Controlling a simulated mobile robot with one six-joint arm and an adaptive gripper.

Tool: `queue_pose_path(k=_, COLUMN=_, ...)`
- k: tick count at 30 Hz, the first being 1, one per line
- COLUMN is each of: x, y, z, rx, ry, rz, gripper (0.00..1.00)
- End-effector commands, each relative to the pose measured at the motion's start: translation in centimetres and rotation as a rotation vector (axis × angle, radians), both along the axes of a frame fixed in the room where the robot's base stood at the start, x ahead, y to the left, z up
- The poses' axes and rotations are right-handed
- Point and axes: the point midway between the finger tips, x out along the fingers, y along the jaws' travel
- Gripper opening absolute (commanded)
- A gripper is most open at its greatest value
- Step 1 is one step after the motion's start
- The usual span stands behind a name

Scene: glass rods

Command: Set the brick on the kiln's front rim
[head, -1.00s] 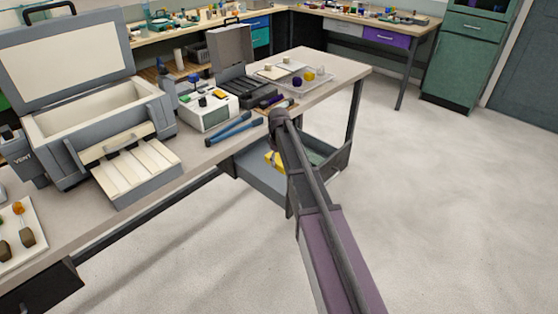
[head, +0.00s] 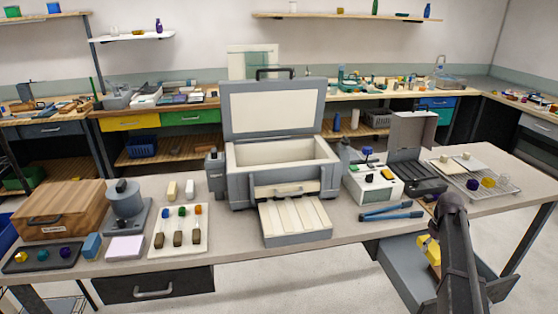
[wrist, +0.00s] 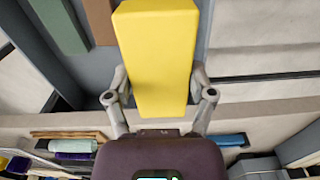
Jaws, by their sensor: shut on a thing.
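The grey kiln (head: 235,185) stands on the bench in the head view with its lid raised. Its open chamber is pale inside. A sloping shelf with cream slats (head: 292,218) sticks out at its front. The yellow brick (head: 432,254) shows low at the right, over the open grey drawer beside my arm. In the wrist view the brick (wrist: 155,50) is upright between the two fingers of my gripper (wrist: 160,84), which is shut on it. My arm hides the gripper in the head view. Whether the brick touches the drawer I cannot tell.
Blue-handled tongs (head: 390,212) lie on the bench right of the kiln, in front of a white device (head: 372,185). A black open case (head: 415,175) and a wire tray (head: 485,180) stand farther right. Green and brown bars (wrist: 100,20) lie beside the brick in the wrist view.

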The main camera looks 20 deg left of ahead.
Motion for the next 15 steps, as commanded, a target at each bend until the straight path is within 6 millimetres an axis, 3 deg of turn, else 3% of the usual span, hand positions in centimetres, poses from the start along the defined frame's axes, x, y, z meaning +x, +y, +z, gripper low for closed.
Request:
queue_pose_path(k=1, x=0.0, y=0.0, z=1.7, rx=0.0, ry=0.0, rz=0.0, gripper=0.12)
queue_pose_path(k=15, x=0.0, y=0.0, z=9.3, rx=0.0, ry=0.0, rz=0.0, gripper=0.12)
